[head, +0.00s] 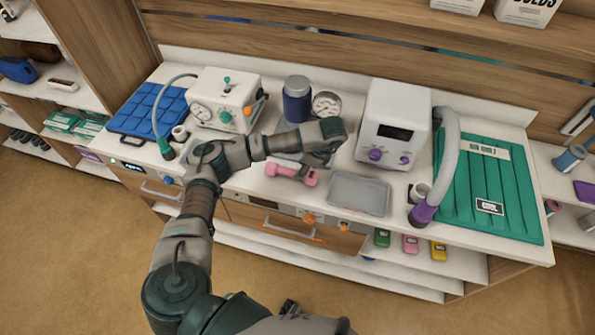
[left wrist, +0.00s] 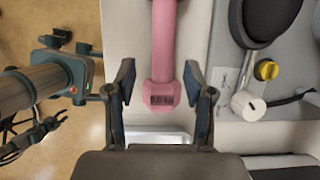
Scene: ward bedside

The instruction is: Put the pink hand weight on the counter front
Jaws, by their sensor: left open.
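The pink hand weight (head: 291,174) lies on the white counter (head: 240,185), near its front edge and left of the grey tray. In the left wrist view the weight (left wrist: 162,50) runs lengthwise from the top edge, its hexagonal end nearest the camera. My left gripper (head: 322,158) is beside and above the weight's right part in the head view. In the left wrist view its two fingers (left wrist: 160,78) are apart, one on each side of the weight's end, with gaps visible. Part of my other arm shows at the left of that view; its jaw state is unclear.
A grey tray (head: 359,195) sits just right of the weight. A white machine (head: 392,122) with a hose, a gauge (head: 326,105) and a blue jar (head: 297,100) stand behind. A blue mat (head: 150,108) and a green mat (head: 485,190) cover the ends.

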